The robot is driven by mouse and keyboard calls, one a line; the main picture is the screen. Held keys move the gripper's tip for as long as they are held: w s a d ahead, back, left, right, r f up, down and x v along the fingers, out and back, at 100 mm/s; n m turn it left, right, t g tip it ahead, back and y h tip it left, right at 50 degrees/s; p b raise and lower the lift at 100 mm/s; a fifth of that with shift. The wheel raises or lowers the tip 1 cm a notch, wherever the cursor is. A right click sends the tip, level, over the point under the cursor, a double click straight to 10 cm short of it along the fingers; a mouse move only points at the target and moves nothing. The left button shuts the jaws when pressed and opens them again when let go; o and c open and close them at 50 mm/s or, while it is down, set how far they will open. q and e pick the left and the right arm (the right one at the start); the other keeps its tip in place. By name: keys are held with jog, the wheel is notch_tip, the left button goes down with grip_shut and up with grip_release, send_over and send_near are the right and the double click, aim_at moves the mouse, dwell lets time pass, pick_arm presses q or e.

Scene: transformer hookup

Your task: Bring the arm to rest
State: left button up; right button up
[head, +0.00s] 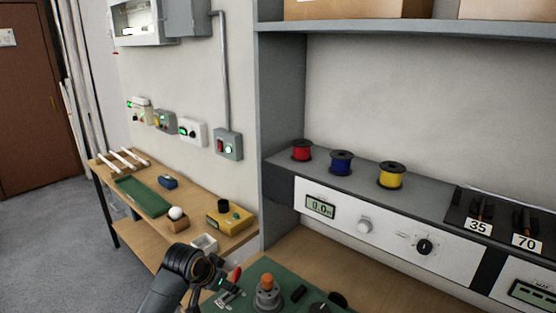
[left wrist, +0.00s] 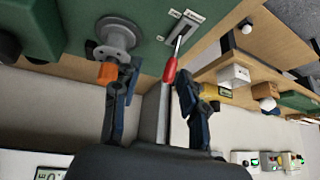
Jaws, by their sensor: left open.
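My left arm comes in from the bottom left of the head view, with my left gripper (head: 222,278) over the near edge of the green board (head: 258,270). In the left wrist view the gripper (left wrist: 154,76) is open, its two dark fingers spread apart. A red-handled lever (left wrist: 170,69) with a metal shaft shows between the fingers; it rises from a metal plate on the board. The fingers do not grip it. The red handle also shows in the head view (head: 237,273). My right gripper is in neither view.
A grey post with an orange top (head: 267,283) stands on the board, close to one finger in the wrist view. Red (head: 301,151), blue (head: 341,162) and yellow (head: 391,176) spools sit on the shelf unit. A wooden side table (head: 180,240) holds several small items.

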pick_arm(q)
jog(key=shift+g, duration=0.3)
jog(key=s+f, duration=0.2)
jog(key=s, duration=0.1)
jog(key=s+f, duration=0.2)
jog(key=s, duration=0.1)
jog(key=s+d+f, duration=0.1)
jog(key=s, duration=0.2)
jog(key=shift+s+d+f, duration=0.1)
jog(key=shift+s+f, duration=0.05)
jog(key=shift+f, duration=0.25)
jog(key=s+a+f+n+g+y, duration=0.1)
jog(key=s+a+n, duration=0.15)
jog(key=s, duration=1.25)
jog(key=s+a+n+g+y, duration=0.1)
jog(key=s+a+n, duration=0.15)
jog(key=s, duration=1.15)
notch_tip(320, 180, down, 29)
jog(key=s+m+g+b, duration=0.1)
jog(key=b, duration=0.1)
jog(key=s+a+f+g+b, duration=0.1)
jog(key=s+a+f, duration=0.2)
jog(key=s+f, duration=1.4)
jog(key=shift+m, duration=0.3)
